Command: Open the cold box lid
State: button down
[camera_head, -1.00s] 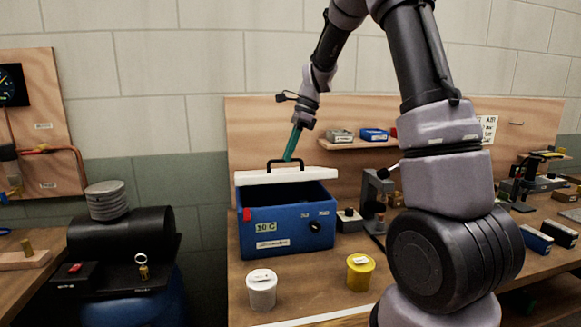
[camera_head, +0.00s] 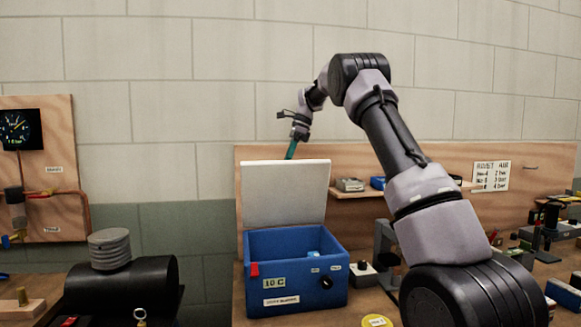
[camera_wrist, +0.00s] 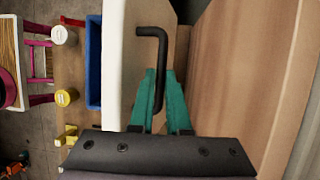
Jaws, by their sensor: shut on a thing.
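The cold box (camera_head: 292,278) is a blue box labelled "10 C" on the workbench. Its white lid (camera_head: 285,195) stands about upright at the back of the box, and the inside is uncovered, with a small light-blue thing in it. In the wrist view the lid (camera_wrist: 120,60) shows edge-on, with the black handle (camera_wrist: 161,60) on its outer face. My gripper (camera_wrist: 160,92) has green fingers closed on the handle's lower part. In the head view my gripper (camera_head: 291,151) is behind the lid's top edge, and the handle is hidden there.
A wooden back panel (camera_head: 430,170) stands close behind the lid, with a shelf holding small boxes. A black-and-white switch box (camera_head: 362,274) sits right of the cold box. A yellow-lidded pot (camera_head: 377,321) stands in front. A black cylinder (camera_head: 122,284) is at the left.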

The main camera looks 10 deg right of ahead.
jog(key=shift+w+f, duration=0.2)
jog(key=shift+w, duration=0.6)
jog(key=shift+w+f, duration=0.15)
jog(key=shift+w, duration=0.65)
jog(key=shift+w+f, duration=0.2)
jog(key=shift+w, duration=0.6)
jog(key=c, duration=0.9)
grip_release()
jog(key=shift+r, duration=0.1)
